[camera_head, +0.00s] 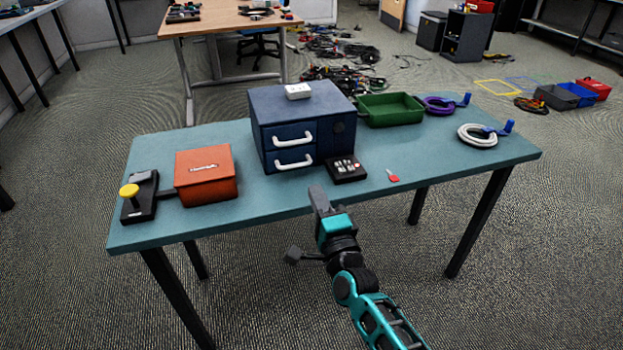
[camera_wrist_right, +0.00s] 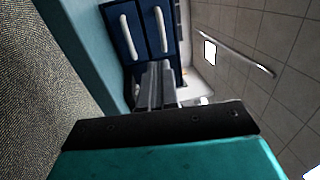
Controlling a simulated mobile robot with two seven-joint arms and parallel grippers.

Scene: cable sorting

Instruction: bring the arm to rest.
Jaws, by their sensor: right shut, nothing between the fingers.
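My right arm comes up from the bottom of the head view, with its gripper (camera_head: 319,198) over the front edge of the teal table (camera_head: 440,168). The right gripper is shut with nothing in it. Its closed fingers (camera_wrist_right: 157,88) also show in the right wrist view, pointing toward the blue drawer cabinet. The gripper appears apart from the cabinet and from other objects. My left gripper is in neither view.
The blue cabinet (camera_head: 268,124) with two shut drawers stands mid-table. An orange box (camera_head: 205,178), a yellow-knobbed device (camera_head: 139,200), a small black tray (camera_head: 346,172), a red tag (camera_head: 393,178), a green bin (camera_head: 391,113) and cable coils (camera_head: 478,139) surround it. The front middle is clear.

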